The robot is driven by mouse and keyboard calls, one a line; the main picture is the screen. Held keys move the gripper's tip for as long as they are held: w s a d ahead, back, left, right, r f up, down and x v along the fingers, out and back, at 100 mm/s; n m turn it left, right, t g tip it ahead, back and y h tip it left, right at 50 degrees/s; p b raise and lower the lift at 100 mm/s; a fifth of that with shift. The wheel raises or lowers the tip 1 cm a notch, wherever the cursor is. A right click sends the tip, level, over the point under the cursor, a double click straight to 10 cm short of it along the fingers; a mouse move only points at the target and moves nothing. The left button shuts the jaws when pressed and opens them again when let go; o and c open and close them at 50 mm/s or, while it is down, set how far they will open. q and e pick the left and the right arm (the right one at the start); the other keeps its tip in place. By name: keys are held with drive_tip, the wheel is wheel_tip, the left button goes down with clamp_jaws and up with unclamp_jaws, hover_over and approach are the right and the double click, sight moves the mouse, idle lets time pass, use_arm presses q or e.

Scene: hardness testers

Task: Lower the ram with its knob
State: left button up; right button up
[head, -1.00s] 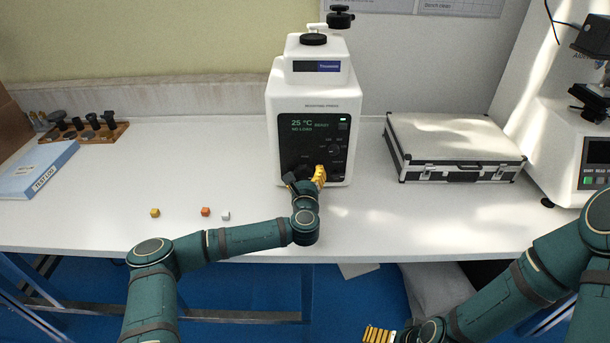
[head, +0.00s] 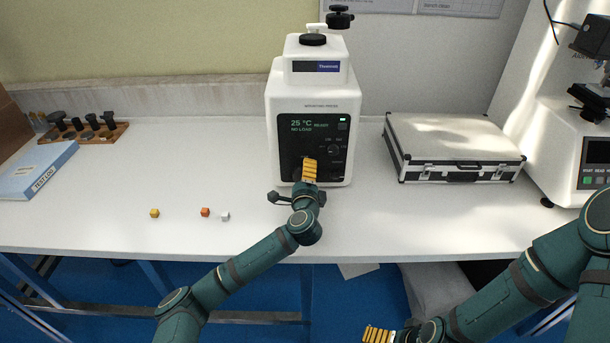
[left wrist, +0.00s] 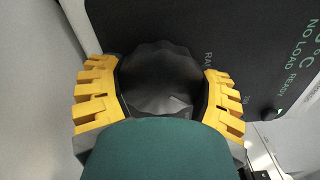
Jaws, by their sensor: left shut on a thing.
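The white mounting press (head: 312,90) stands at the back of the bench, with a black front panel whose display reads 25 °C, NO LOAD and READY. My left gripper (head: 309,172) is at the lower part of this panel and covers what lies behind it. In the left wrist view the black scalloped ram knob (left wrist: 161,80) sits between the yellow fingers of my left gripper (left wrist: 160,95), which are shut on it from both sides. The ram itself does not show. My right gripper (head: 378,335) is at the bottom edge, only partly in view, away from the bench top.
A silver case (head: 455,145) lies to the right of the press. Three small cubes, yellow (head: 154,213), orange (head: 205,212) and white (head: 225,216), lie at the front left. A blue binder (head: 38,172) and a wooden rack (head: 82,133) are at far left. Another machine (head: 570,150) stands at right.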

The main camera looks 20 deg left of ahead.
use_arm(q)
drive_tip(key=n, duration=0.4)
drive_tip(key=shift+n, duration=1.5)
drive_tip(key=shift+r, duration=0.1)
drive_tip(key=o, duration=1.2)
drive_tip(key=shift+c, duration=0.2)
drive_tip(key=v, duration=1.2)
drive_tip(key=shift+r, duration=0.1)
